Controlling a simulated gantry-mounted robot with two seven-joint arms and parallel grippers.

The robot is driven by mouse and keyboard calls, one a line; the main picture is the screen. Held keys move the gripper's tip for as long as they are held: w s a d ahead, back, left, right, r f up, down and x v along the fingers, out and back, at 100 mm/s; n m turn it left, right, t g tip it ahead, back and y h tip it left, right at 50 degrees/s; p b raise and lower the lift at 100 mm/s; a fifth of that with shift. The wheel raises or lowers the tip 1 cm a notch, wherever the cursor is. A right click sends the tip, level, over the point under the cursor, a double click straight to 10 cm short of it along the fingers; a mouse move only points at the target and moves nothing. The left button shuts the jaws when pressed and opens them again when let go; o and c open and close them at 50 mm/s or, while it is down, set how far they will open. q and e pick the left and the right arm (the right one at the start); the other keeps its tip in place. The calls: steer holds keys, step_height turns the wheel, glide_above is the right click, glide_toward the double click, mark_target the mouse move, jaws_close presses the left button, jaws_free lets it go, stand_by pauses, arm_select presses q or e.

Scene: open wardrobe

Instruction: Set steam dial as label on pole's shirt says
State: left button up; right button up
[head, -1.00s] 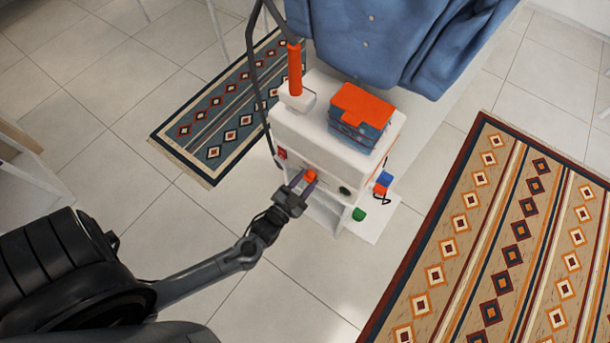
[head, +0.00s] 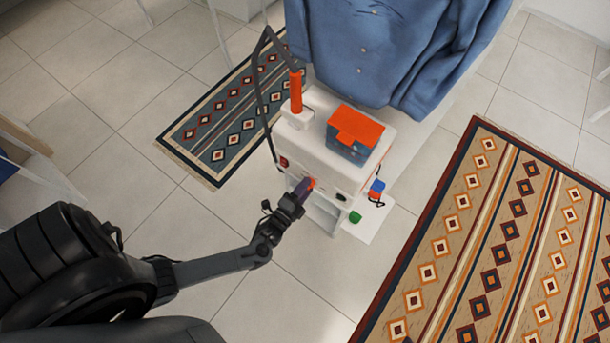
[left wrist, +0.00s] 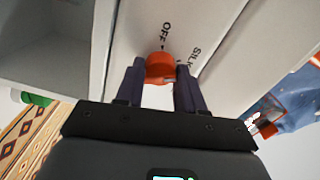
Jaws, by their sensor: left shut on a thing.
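The orange-red steam dial (head: 312,183) is on the front of the white steamer (head: 338,137). In the left wrist view the dial (left wrist: 160,67) sits between the two dark fingers of my left gripper (left wrist: 160,84), which is shut on it. The printed words OFF and SILK show beside the dial; which one it points to I cannot tell. In the head view my left gripper (head: 304,189) hides part of the dial. The blue shirt (head: 385,45) hangs behind the steamer; no label is readable on it. My right gripper is not in view.
A blue box with an orange top (head: 355,135) sits on the steamer, beside an upright orange handle (head: 296,92) with a dark hose. A green piece (head: 355,217) and a blue-and-red piece (head: 377,190) are at its right. Patterned rugs (head: 490,240) lie on the tiles.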

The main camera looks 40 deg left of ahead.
arm_select(q)
steer(key=shift+m+p, duration=2.1)
steer(key=shift+m, duration=3.9)
steer(key=o, duration=1)
steer(key=shift+s, duration=0.1)
